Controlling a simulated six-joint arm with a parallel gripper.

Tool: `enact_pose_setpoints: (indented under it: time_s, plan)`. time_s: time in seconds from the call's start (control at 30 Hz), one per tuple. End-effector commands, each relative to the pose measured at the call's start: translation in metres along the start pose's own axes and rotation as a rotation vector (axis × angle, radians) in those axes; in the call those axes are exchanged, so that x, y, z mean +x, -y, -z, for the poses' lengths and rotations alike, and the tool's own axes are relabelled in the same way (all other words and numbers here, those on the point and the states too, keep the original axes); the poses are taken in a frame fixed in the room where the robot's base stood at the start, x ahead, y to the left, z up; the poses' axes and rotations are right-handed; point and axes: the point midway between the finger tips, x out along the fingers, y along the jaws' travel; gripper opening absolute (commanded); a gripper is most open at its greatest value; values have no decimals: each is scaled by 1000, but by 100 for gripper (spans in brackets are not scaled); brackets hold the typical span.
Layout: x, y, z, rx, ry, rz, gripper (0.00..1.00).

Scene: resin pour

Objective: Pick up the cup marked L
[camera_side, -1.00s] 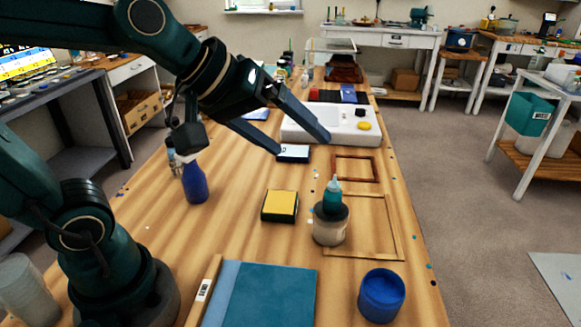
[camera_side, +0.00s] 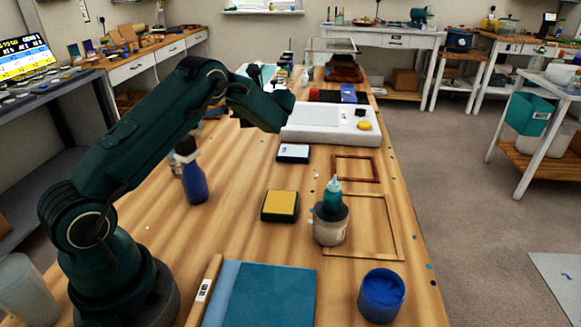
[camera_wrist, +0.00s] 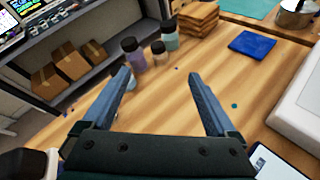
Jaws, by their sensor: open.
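I cannot make out an L on any vessel in either view. In the side view a blue cup or jar (camera_side: 381,297) stands at the front right of the table. A pale grey-white cup (camera_side: 330,230) with a dark top stands in the middle right, with a teal bottle (camera_side: 332,196) on it. A translucent cup (camera_side: 26,292) stands at the lower left, cut off by the edge. My gripper (camera_wrist: 160,78) is open and empty in the wrist view, its fingers above the wooden table. In the side view its fingers are hidden behind my wrist.
Bottles (camera_wrist: 133,55) stand beyond my left finger, near the table edge. A wooden stack (camera_wrist: 197,18) and a blue square (camera_wrist: 256,44) lie farther off. A white appliance (camera_side: 330,122) is beside my wrist. A yellow-topped box (camera_side: 280,206) and wooden frames (camera_side: 391,225) lie nearer.

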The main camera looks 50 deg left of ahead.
Motion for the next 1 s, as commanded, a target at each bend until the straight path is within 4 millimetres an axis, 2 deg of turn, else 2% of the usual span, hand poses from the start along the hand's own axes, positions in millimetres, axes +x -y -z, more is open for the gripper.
enact_pose_setpoints:
  time_s: [0.03, 0.1, 0.2, 0.27, 0.3, 0.4, 0.5, 1.0]
  plan:
    - [13, -16, 23, -65, -31, -118, 93]
    - [23, -40, 50, -158, -56, -277, 93]
    - [28, -69, 80, -250, -65, -461, 93]
    - [28, -82, 93, -290, -62, -545, 93]
    - [36, -87, 93, -382, -82, -573, 93]
    - [47, -96, 98, -511, -102, -627, 93]
    - [52, -101, 102, -574, -110, -656, 93]
    - [91, -128, 115, -585, -110, -659, 93]
